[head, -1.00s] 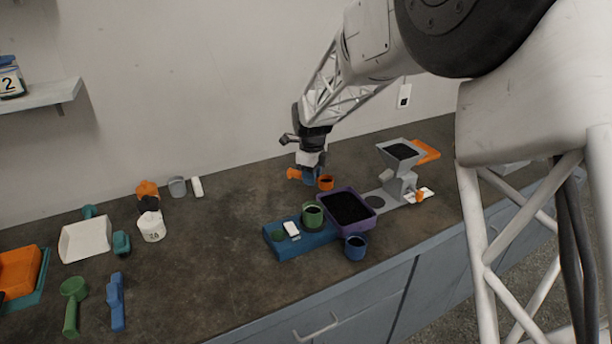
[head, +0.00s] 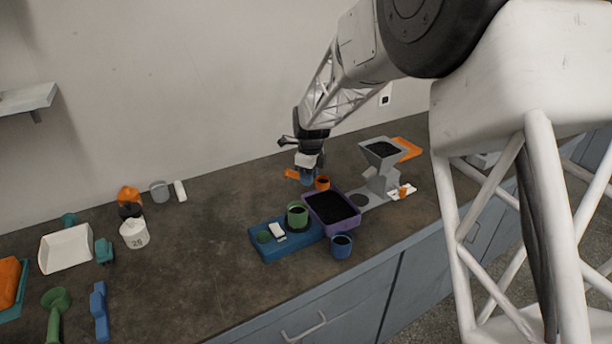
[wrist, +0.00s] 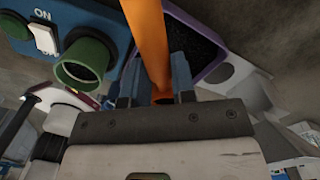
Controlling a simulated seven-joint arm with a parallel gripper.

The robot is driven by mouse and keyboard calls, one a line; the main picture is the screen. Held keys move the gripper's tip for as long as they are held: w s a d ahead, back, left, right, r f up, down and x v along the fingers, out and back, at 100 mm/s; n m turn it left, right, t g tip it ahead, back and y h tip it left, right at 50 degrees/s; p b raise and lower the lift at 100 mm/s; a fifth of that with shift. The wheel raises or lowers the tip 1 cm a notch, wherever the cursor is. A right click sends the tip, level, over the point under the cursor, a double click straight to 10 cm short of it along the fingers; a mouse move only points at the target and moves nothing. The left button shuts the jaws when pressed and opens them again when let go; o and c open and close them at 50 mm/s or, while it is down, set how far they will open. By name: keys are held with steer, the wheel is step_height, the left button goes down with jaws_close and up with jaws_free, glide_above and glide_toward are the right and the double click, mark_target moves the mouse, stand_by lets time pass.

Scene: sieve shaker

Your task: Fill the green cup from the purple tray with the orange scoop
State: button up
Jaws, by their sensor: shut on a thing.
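My gripper (head: 307,178) is shut on the orange scoop (head: 292,174), above the counter behind the purple tray. The scoop's round bowl (head: 322,183) shows to the right of the fingers and looks dark inside; I cannot tell how full it is. In the wrist view the orange handle (wrist: 146,35) runs up from between the blue fingers (wrist: 155,88). The purple tray (head: 357,216) holds dark material and also shows in the wrist view (wrist: 213,66). The green cup (head: 297,219) stands upright on a blue base, left of the tray; its inside is dark. It also shows in the wrist view (wrist: 77,73).
The blue base (head: 280,246) has a white ON switch (head: 277,231). A blue cup (head: 341,250) stands in front of the tray. A grey hopper stand (head: 381,178) is on the right. A white tub (head: 134,237) and several tools are on the left. The counter's middle is clear.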

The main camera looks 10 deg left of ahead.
steer(key=shift+d+f+y, duration=0.1)
steer(key=shift+f+y, duration=0.25)
steer(key=shift+y, duration=0.35)
steer(key=shift+f+y, duration=0.3)
steer(key=shift+y, duration=0.4)
steer(key=shift+d+r+t+y, duration=0.1)
steer(key=shift+r+t+y, duration=0.15)
steer(key=shift+y, duration=0.35)
steer(key=shift+d+r+t+y, duration=0.1)
steer(key=shift+r+t+y, duration=0.1)
steer(key=shift+y, duration=0.4)
steer(key=shift+s+d+r+y, duration=0.1)
steer(key=shift+d+r+y, duration=0.05)
steer(key=shift+y, duration=0.15)
steer(key=shift+r+y, duration=0.15)
steer(key=shift+y, duration=0.15)
steer(key=shift+d+r, duration=0.15)
steer(key=shift+d, duration=0.05)
steer(key=shift+d+r+y, duration=0.1)
steer(key=shift+r+y, duration=0.1)
steer(key=shift+y, duration=0.5)
steer(key=shift+d, duration=0.1)
